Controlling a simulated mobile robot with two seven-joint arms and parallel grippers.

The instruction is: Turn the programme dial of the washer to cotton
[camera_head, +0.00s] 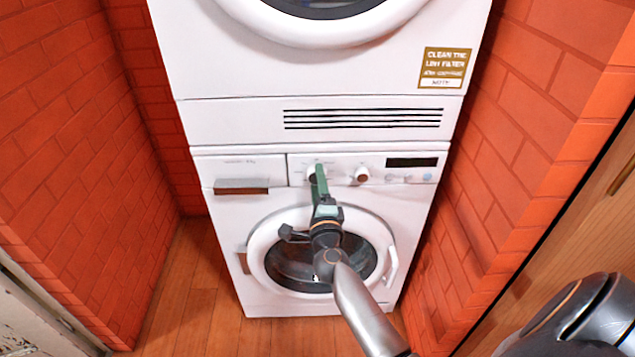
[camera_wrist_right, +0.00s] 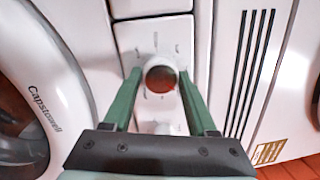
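The washer (camera_head: 222,285) is the white lower machine, with its round door (camera_head: 262,240) shut. My right gripper's green fingers (camera_wrist_right: 160,77) are open, one on either side of the dial; contact cannot be told. A second white knob (camera_head: 361,174) is to the right on the panel. My left gripper is out of view.
A dryer (camera_head: 235,70) with a vent grille stands on top of the washer. A drawer front (camera_head: 235,172) is left of the dial and a dark display (camera_head: 411,162) to its right. Brick walls (camera_head: 60,130) close in both sides; wooden floor (camera_head: 182,290) shows below.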

